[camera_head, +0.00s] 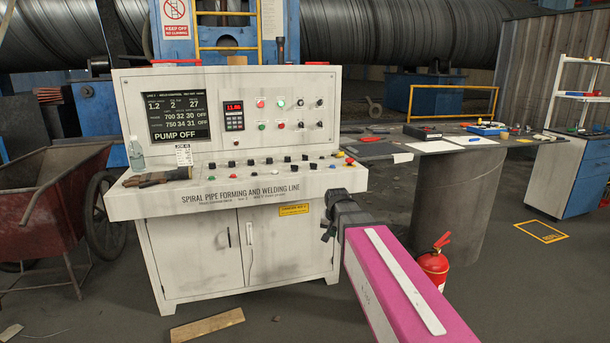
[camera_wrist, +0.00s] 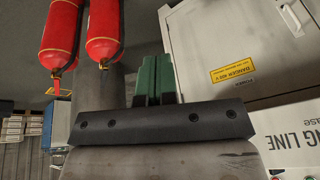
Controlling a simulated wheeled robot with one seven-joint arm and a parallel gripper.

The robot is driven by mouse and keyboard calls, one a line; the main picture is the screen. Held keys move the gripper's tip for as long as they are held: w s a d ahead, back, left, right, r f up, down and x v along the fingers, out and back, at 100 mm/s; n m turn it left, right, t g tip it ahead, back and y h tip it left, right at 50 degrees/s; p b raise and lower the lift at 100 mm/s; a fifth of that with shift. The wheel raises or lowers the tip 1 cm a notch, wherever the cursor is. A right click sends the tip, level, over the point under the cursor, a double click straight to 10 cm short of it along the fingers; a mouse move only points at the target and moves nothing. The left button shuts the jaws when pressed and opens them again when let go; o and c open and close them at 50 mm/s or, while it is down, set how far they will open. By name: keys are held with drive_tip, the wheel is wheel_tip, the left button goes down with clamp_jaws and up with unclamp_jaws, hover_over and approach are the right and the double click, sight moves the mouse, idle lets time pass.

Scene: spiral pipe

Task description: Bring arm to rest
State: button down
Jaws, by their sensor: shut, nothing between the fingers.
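My arm (camera_head: 405,290), a pink link with a white strip, reaches up from the bottom right in the head view. Its dark wrist (camera_head: 347,213) is at the right front corner of the white control console (camera_head: 240,222). My gripper shows in the wrist view as two green fingers (camera_wrist: 155,66) standing side by side above a dark bracket. The fingers are shut with nothing held. In the head view the fingers are hard to make out. In the wrist view the console's cabinet door (camera_wrist: 225,50) with a yellow danger label fills the upper right.
A red fire extinguisher (camera_head: 433,268) stands right of my arm; two red cylinders (camera_wrist: 82,35) show in the wrist view. A worktable (camera_head: 470,148) with tools is behind. A red wheelbarrow (camera_head: 50,205) is at left, a wooden plank (camera_head: 207,325) in front. Floor at far right is mostly clear.

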drive_tip(key=s+d+f+g, duration=0.1)
drive_tip(key=s+d+f, duration=0.1)
drive_tip(key=s+f, duration=0.3)
drive_tip(key=s+d+f+n+g, duration=0.1)
drive_tip(key=s+d+f, duration=0.2)
drive_tip(key=s+f, duration=0.2)
drive_tip(key=s+d+f+n+g, duration=0.1)
drive_tip(key=s+d+f+g, duration=0.1)
drive_tip(key=s+f, duration=0.3)
drive_tip(key=s+d, duration=0.1)
drive_tip(key=s, duration=0.2)
drive_tip(key=shift+s+d+f, duration=0.2)
drive_tip(key=shift+s+d, duration=0.05)
drive_tip(key=c, duration=1.8)
unclamp_jaws()
